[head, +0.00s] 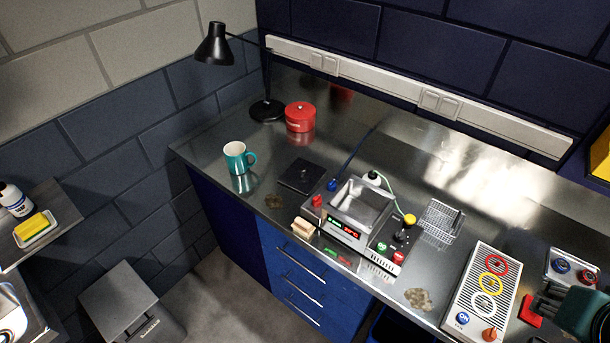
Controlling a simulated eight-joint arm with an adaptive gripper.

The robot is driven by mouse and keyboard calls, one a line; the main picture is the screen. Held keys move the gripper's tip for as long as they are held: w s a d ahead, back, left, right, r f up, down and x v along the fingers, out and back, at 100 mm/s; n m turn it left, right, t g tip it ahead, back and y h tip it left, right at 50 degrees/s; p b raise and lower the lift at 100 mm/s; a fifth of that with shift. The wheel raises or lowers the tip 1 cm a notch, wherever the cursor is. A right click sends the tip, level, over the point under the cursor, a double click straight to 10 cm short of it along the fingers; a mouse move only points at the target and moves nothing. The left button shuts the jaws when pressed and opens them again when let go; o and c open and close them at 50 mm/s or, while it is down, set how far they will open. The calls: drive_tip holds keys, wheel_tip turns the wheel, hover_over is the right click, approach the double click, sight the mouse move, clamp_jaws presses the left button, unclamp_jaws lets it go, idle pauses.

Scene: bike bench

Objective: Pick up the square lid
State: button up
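The square lid (301,176) is a flat dark plate with a small knob on top. It lies flat on the metal worktop, left of the open heated bath (362,203), a steel basin in a grey housing with a lit display. The lid is apart from the bath's opening, and its right edge is close to the bath's left side. Nothing lies on the lid.
A teal mug (236,158) stands left of the lid, and a red round pot (300,117) and black lamp (267,110) behind it. A pale block (304,228) lies in front. A wire basket (440,220) and ringed panel (485,290) are to the right.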

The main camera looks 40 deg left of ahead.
drive_tip(key=shift+o, duration=0.4)
drive_tip(key=o, duration=2.4)
